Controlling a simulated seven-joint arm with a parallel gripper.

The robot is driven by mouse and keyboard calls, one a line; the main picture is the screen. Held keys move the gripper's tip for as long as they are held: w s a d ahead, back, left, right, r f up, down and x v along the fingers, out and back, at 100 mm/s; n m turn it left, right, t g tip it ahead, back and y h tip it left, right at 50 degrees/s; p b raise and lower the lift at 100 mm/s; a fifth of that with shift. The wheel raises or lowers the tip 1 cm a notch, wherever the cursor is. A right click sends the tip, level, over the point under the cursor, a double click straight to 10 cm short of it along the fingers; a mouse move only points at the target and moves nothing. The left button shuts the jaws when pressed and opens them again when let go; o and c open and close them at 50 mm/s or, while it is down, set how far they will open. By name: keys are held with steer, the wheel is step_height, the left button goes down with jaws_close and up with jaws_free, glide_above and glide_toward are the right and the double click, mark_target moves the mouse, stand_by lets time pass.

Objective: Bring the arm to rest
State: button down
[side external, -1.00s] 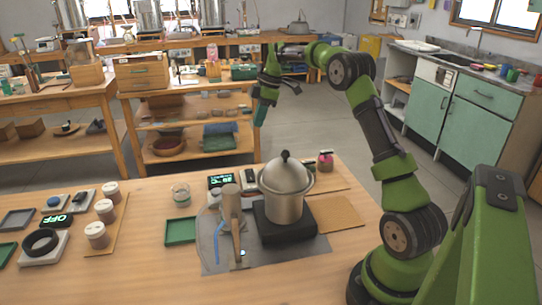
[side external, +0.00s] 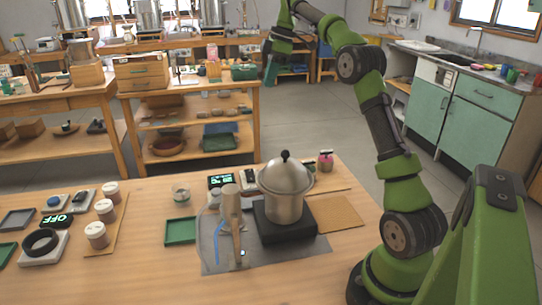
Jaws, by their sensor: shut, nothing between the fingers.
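My gripper (side external: 271,75) is raised in the air, high above the far side of the work table. It points downward, is shut and holds nothing. In the picture it overlaps the back bench, well apart from everything on the table. My green and black arm rises from its base at the right of the table.
A lidded metal pot (side external: 285,190) stands on a black block (side external: 284,225) on a grey mat (side external: 214,262). A mallet-like tool (side external: 233,215) is beside it. Green trays, several lidded jars and a dark ring (side external: 41,242) lie left. The air around my gripper is clear.

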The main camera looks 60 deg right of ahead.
steer(key=s+a+f+m+t, duration=0.2)
steer(key=s+a+m, duration=0.4)
steer(key=s+a, duration=0.4)
steer(key=s+a+f+m+t, duration=0.3)
steer(key=s+a, duration=0.8)
steer(key=a, duration=0.8)
steer(key=shift+s+f+m, duration=0.25)
steer(key=shift+f+m, duration=0.9)
steer(key=shift+m, duration=0.95)
